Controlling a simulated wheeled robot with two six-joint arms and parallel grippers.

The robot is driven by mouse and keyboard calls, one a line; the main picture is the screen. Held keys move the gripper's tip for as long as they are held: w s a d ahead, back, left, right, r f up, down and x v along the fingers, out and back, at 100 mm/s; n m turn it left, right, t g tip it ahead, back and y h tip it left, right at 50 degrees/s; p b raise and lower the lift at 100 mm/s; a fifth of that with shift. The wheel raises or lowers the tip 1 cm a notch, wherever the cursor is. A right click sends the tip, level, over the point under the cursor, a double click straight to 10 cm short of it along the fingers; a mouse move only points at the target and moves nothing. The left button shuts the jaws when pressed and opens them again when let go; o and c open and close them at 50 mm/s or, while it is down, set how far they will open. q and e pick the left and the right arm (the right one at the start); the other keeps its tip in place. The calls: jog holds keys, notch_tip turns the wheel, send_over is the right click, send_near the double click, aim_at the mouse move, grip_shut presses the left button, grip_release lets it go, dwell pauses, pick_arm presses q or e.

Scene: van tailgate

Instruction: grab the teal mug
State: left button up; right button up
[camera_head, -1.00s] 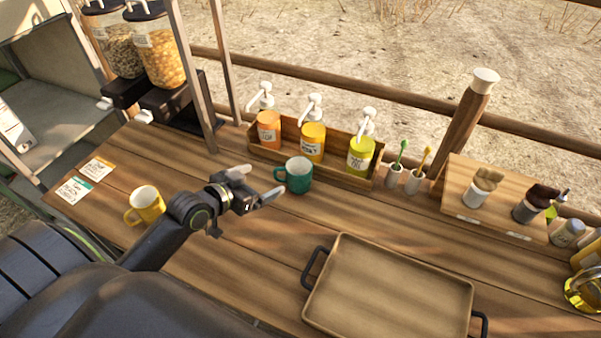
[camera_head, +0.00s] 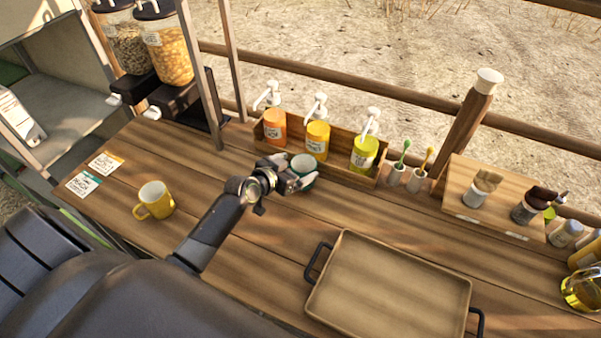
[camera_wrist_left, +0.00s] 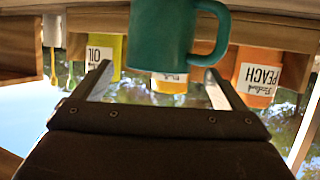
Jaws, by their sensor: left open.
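The teal mug (camera_head: 304,164) stands upright on the wooden counter in front of the pump-bottle rack. My left gripper (camera_head: 297,173) is open right at the mug and partly covers it in the head view. In the left wrist view, which looks upside down, the mug (camera_wrist_left: 163,35) is large, with its handle to the right. The open fingers (camera_wrist_left: 158,80) show to either side of it, their tips near its edge; I cannot tell whether they touch it. My right gripper is not in view.
A wooden rack (camera_head: 341,173) with orange, amber and yellow pump bottles stands just behind the mug. A yellow mug (camera_head: 154,200) stands to the left. A tray (camera_head: 390,290) with black handles lies at the front right. Two dispensers (camera_head: 168,50) stand at the back left.

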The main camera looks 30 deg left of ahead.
aim_at(311, 160)
pick_arm(q)
jog(key=shift+x, duration=1.7)
jog(key=shift+s+d, duration=0.1)
jog(key=c, duration=1.2)
